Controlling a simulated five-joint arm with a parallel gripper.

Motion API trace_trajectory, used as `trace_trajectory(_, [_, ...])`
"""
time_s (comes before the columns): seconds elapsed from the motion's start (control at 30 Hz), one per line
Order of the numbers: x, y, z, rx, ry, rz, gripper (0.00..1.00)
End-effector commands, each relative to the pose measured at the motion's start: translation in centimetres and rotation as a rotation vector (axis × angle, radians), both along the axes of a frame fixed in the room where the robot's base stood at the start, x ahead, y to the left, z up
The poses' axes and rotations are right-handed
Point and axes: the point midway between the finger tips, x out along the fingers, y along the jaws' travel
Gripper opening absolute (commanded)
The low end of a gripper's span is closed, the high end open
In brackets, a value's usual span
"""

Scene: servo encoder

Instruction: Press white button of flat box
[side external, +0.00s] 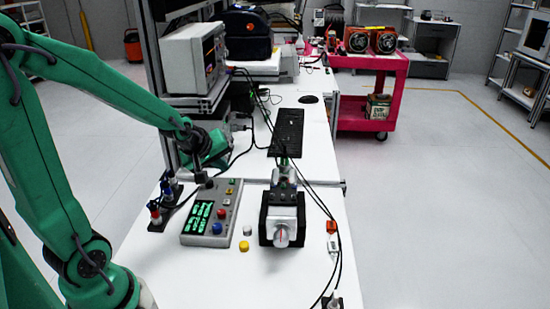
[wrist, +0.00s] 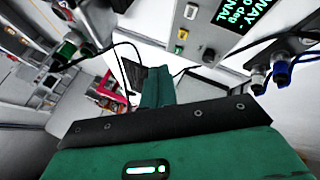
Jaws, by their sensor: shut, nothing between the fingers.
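The flat box (side external: 212,236) is a grey panel lying on the white table, with a green-lit text display, a red button, a blue button and a column of small buttons. The white button (side external: 226,201) is in that column, nearest me after a yellow and a green one. In the wrist view the box (wrist: 208,42) is at the top right, and its white button (wrist: 191,11) shows near the upper edge. My gripper (side external: 206,183) is shut and empty, above the far left corner of the box. Contact cannot be told.
A black-and-silver motor unit (side external: 282,215) stands right of the box, with cables over it. Loose white (side external: 247,231) and yellow (side external: 244,246) caps lie between them. Connectors on a black strip (side external: 160,212) stand left of the box. A keyboard (side external: 286,132) lies behind.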

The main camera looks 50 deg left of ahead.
Motion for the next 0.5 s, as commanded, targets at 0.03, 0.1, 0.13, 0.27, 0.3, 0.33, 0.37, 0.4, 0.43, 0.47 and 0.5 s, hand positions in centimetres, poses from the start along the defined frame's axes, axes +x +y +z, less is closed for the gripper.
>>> trace_trajectory(0.03, [0.01,0.0,0.01,0.0,0.0,0.0,0.0])
trace_trajectory(0.1, [0.0,0.0,0.02,0.001,0.0,-0.001,0.0])
trace_trajectory(0.13, [0.0,-0.01,0.01,0.001,0.0,-0.001,0.0])
trace_trajectory(0.27, [0.0,-0.02,-0.01,0.001,0.0,-0.002,0.0])
trace_trajectory(0.3, [-0.01,-0.01,-0.04,0.0,0.001,-0.002,0.0])
trace_trajectory(0.33, [-0.01,-0.02,-0.09,0.0,0.001,-0.002,0.0])
trace_trajectory(0.37, [0.0,-0.02,-0.14,0.0,0.001,-0.002,0.0])
trace_trajectory(0.4, [0.0,-0.02,-0.24,0.001,0.002,-0.002,0.0])
trace_trajectory(0.43, [-0.01,-0.02,-0.35,0.001,0.002,-0.002,0.0])
trace_trajectory(0.47, [0.0,-0.02,-0.47,0.0,0.002,-0.003,0.0])
trace_trajectory(0.5, [-0.01,-0.03,-0.67,0.001,0.003,-0.003,0.0])
